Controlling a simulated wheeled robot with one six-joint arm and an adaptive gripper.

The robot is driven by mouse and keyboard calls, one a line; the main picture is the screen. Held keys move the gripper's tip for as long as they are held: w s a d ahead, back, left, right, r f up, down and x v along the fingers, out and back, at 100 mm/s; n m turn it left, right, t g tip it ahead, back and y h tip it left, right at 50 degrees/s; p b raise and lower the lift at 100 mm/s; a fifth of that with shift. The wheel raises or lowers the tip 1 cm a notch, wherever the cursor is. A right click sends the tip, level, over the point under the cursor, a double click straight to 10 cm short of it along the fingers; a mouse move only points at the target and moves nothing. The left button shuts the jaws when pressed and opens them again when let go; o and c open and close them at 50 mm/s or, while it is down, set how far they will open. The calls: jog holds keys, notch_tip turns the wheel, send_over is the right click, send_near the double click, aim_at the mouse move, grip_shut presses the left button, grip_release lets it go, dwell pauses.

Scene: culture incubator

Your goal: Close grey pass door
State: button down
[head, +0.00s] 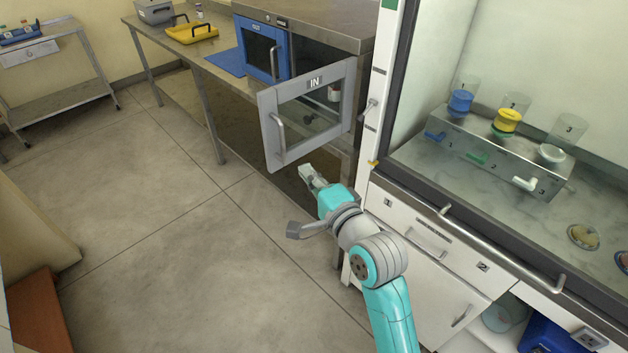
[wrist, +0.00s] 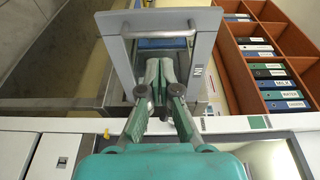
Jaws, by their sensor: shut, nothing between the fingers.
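The grey pass door (head: 290,92), marked IN, stands swung open from the steel pass box, its hinge side at the right. It has a window and a grey bar handle (head: 277,134) near its free left edge. In the wrist view the door frame (wrist: 207,48) stands ahead, with the handle (wrist: 157,34) across its top. My gripper (head: 306,172) is just below the door's lower edge in the head view, shut and empty. The shut fingers (wrist: 160,70) show inside the door's outline in the wrist view. I cannot tell whether they touch it.
A blue door (head: 257,50) on the same box is shut. The bench holds a blue mat (head: 226,63) and yellow tray (head: 192,33). A cabinet with a steel rack (head: 500,155) stands at right. The floor at left is clear up to a trolley (head: 60,95).

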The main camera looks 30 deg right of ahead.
aim_at(283, 143)
jog(key=w, duration=0.9)
jog(key=shift+w+a, duration=0.25)
jog(key=shift+a, duration=0.05)
jog(key=shift+w, duration=0.1)
